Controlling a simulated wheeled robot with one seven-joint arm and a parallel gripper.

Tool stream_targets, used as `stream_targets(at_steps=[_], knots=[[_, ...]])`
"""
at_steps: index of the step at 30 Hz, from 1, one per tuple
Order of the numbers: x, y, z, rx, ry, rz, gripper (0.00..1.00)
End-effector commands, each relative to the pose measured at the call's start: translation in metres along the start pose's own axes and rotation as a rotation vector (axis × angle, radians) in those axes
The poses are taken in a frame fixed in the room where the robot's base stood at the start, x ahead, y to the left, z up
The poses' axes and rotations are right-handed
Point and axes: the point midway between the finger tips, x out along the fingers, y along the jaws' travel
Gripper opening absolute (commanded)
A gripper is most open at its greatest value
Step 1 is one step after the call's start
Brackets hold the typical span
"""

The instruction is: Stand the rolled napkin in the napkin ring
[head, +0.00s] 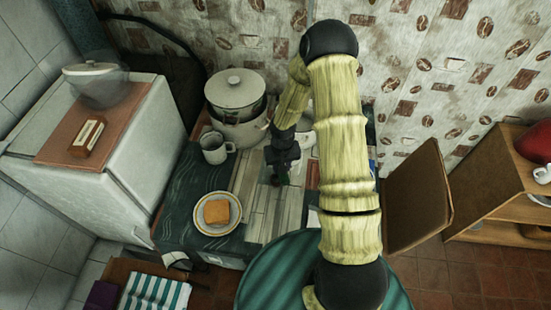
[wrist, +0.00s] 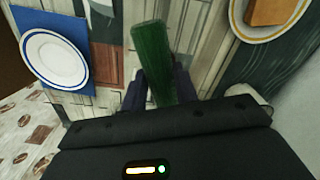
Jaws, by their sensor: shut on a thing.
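A green rolled napkin (wrist: 152,58) shows in the wrist view, long and narrow, between the two dark fingers of my gripper (wrist: 158,84). The fingers are shut on it, and its far end points away from the gripper. In the head view my gripper (head: 277,172) is over the pale plank part of the table, right of the toast plate, and only a small bit of green shows by it. I cannot pick out the napkin ring in either view; my arm hides part of the table. I cannot tell how high the napkin is above the table.
A plate (head: 234,225) with toast (head: 217,211) stands left of my gripper. A grey mug (head: 214,148) and a lidded pot (head: 236,92) are behind it. The wrist view shows a blue-rimmed plate (wrist: 54,60) on a blue mat (wrist: 72,103). A wooden chair (head: 418,195) is at right.

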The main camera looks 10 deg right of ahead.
Motion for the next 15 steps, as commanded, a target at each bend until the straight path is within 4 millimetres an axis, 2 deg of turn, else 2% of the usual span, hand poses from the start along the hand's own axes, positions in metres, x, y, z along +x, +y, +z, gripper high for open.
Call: stream_targets(at_steps=[9,11,15], knots=[[0.003,-0.001,0.001,0.009,-0.006,0.0,0.07],[0.009,-0.001,0.003,0.028,-0.017,-0.001,0.07],[0.037,-0.006,0.014,0.135,-0.083,-0.008,0.07]])
